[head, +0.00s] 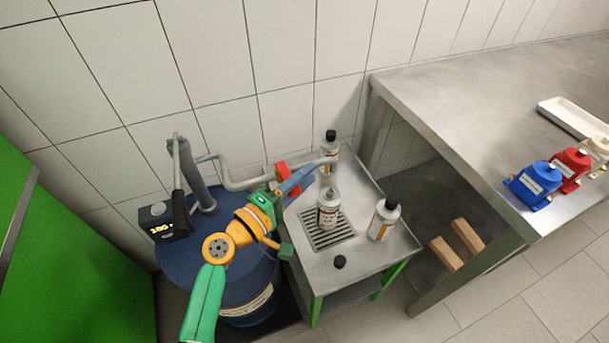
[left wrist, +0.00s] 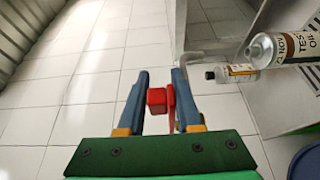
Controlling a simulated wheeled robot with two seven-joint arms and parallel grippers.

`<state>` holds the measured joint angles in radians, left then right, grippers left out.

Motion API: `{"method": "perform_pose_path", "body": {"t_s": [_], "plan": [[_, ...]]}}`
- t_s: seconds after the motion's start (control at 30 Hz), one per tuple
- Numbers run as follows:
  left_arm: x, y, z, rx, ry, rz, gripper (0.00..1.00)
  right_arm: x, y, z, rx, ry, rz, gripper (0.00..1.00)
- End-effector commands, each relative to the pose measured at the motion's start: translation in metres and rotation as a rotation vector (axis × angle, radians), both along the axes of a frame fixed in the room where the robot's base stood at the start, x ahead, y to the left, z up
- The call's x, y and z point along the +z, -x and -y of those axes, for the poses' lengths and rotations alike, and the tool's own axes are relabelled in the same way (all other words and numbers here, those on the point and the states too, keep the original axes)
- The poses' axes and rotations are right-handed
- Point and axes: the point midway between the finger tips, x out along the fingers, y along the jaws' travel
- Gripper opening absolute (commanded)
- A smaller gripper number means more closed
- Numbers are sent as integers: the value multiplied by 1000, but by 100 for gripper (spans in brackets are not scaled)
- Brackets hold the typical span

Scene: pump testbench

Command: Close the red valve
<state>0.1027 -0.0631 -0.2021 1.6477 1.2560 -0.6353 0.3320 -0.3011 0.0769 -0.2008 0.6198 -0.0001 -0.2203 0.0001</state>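The red valve (head: 284,172) sits on the grey pipe above the blue drum, near the small steel table. In the left wrist view the red valve (left wrist: 157,99) shows as a square red block with a thin red lever beside it. My left gripper (head: 298,181) is at the valve, its blue fingers partly covering it. In the left wrist view my left gripper (left wrist: 160,100) has its fingers apart, with the red parts between them; whether they touch is unclear. My right gripper is not in view.
An open bottle (head: 328,208) stands on the drain grate below the pipe's spout. Two capped bottles (head: 383,220) (head: 330,147) stand beside and behind it, and a black cap (head: 340,262) lies in front. The blue drum (head: 180,255) is close under my arm. A steel bench (head: 460,100) is at right.

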Motion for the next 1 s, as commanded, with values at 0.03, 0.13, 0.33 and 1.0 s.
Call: {"method": "perform_pose_path", "body": {"t_s": [0.03,0.13,0.33,1.0], "plan": [[2,0,0,1,4,3,5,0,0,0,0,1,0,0],[3,-1,0,2,4,6,0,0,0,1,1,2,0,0],[5,-1,0,3,7,8,0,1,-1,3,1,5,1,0],[9,-2,-1,6,13,15,0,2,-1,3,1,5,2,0]]}}
